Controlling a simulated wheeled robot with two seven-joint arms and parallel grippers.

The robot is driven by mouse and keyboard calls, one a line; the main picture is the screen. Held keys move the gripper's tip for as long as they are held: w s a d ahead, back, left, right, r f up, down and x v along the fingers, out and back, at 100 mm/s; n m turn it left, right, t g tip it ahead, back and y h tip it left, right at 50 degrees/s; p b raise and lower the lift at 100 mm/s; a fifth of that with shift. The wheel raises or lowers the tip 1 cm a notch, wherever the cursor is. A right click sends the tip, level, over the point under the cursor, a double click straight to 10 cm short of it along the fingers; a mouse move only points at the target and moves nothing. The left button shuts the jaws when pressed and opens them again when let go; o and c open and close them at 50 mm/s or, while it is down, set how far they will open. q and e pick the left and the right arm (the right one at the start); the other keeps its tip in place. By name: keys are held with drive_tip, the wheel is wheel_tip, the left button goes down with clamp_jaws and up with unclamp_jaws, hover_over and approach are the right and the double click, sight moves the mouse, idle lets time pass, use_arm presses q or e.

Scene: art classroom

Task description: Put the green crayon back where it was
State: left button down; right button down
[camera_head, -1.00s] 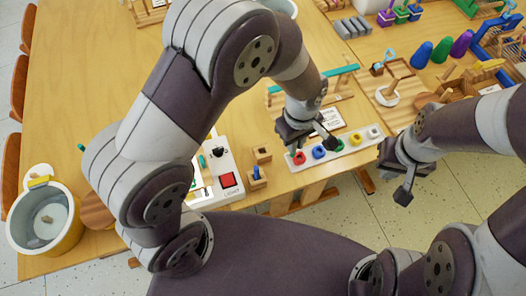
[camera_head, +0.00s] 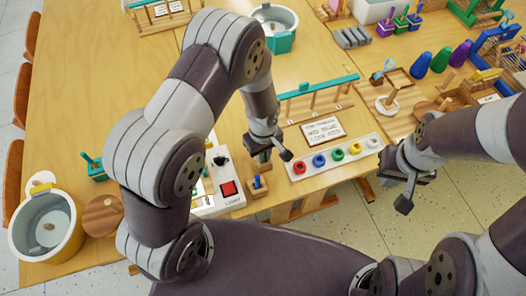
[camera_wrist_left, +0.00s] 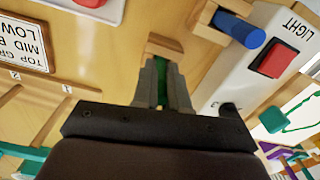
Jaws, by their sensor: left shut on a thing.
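My left gripper (camera_wrist_left: 163,92) is shut on the green crayon (camera_wrist_left: 162,70), whose green shows between the fingers in the left wrist view. The fingers point at a small wooden block (camera_wrist_left: 166,46). Whether the crayon's end is inside the block or just above it, I cannot tell. In the head view my left gripper (camera_head: 266,154) is over that block and hides most of it. A blue crayon (camera_wrist_left: 238,30) stands in a similar block beside it; it also shows in the head view (camera_head: 257,182). My right gripper (camera_head: 398,178) hangs past the table's front edge, its fingers unclear.
A white panel with a red button (camera_head: 229,189) stands left of the blocks. A white strip with coloured rings (camera_head: 338,153) and a printed card (camera_head: 322,130) lie to the right. A teal-topped rack (camera_head: 318,88) stands behind. The table's front edge is close.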

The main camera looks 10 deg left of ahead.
use_arm(q)
drive_tip(key=c, duration=1.1)
unclamp_jaws()
drive_tip(key=shift+f, duration=0.15)
drive_tip(key=shift+c, duration=0.2)
